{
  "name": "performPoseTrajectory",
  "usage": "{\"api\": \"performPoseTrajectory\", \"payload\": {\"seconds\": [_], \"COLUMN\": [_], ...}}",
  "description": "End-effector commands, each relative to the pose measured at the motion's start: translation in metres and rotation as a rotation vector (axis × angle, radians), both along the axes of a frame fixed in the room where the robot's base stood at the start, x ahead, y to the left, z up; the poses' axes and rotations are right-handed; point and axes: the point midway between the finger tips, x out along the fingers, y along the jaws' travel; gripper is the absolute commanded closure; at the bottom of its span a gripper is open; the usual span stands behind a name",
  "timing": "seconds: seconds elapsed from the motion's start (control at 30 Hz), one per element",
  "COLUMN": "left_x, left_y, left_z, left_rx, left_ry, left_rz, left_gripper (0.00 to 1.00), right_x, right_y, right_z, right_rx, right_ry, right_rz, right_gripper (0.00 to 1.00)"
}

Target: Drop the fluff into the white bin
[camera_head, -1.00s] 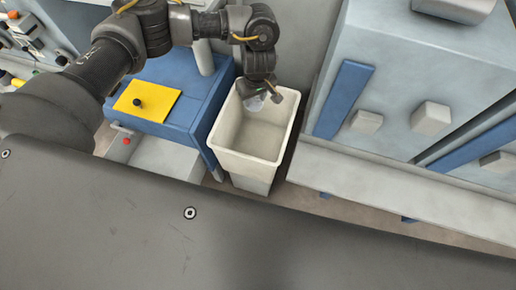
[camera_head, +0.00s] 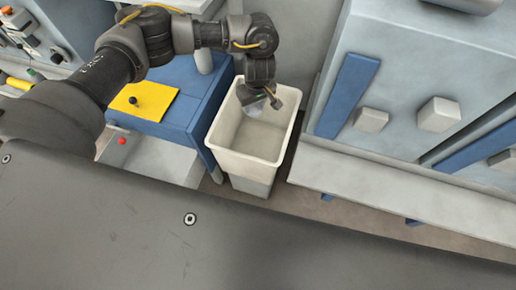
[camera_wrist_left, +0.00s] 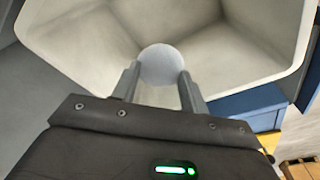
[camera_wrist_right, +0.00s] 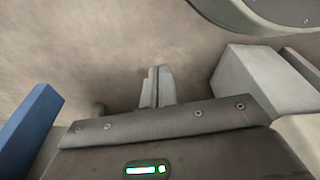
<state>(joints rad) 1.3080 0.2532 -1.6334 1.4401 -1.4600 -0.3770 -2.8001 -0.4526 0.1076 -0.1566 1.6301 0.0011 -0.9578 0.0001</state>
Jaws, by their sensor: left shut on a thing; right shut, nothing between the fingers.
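The white bin (camera_head: 252,143) stands on the floor in the middle of the head view, upright and open at the top. My left gripper (camera_head: 262,100) is over the far part of its opening. In the left wrist view the left gripper (camera_wrist_left: 158,80) is shut on the fluff (camera_wrist_left: 161,64), a pale round ball between its fingertips, with the bin's walls (camera_wrist_left: 75,40) around and below it. In the head view the fluff is mostly hidden by the gripper. My right gripper (camera_wrist_right: 157,86) shows in the right wrist view, fingers together and empty.
A blue bench (camera_head: 204,108) with a yellow plate (camera_head: 160,101) stands left of the bin. A grey-blue machine (camera_head: 400,70) with a pale ledge (camera_head: 390,190) stands to the right. A wall rises behind the bin.

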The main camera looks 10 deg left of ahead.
Motion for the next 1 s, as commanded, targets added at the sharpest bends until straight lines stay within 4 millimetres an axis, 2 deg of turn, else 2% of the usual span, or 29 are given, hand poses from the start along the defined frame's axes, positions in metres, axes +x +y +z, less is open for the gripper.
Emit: {"api": "performPoseTrajectory", "payload": {"seconds": [0.1,0.13,0.3,0.33,0.67,0.77,1.0], "left_x": [0.000,0.000,0.000,0.000,0.000,-0.001,-0.006], "left_y": [0.000,0.000,0.000,0.000,-0.001,-0.002,-0.006], "left_z": [0.000,0.000,0.000,0.000,0.006,0.019,0.067], "left_rx": [0.000,0.000,0.000,0.000,-0.001,0.000,0.001], "left_ry": [0.000,0.000,0.000,0.000,-0.001,-0.004,-0.005], "left_rz": [0.000,0.000,0.000,0.000,0.000,-0.003,-0.003], "left_gripper": [0.77,0.55,0.33,0.31,0.31,0.31,0.31], "right_x": [0.000,0.000,0.000,0.000,0.000,-0.005,-0.019], "right_y": [0.000,0.000,0.000,0.000,0.000,-0.003,-0.011], "right_z": [0.000,0.000,0.000,0.000,0.001,-0.008,-0.029], "right_rx": [0.000,0.000,0.000,0.000,0.001,-0.005,-0.015], "right_ry": [0.000,0.000,0.000,0.000,-0.002,0.006,0.020], "right_rz": [0.000,0.000,0.000,0.000,-0.001,0.002,0.006], "right_gripper": [1.00,1.00,1.00,1.00,1.00,1.00,1.00]}}
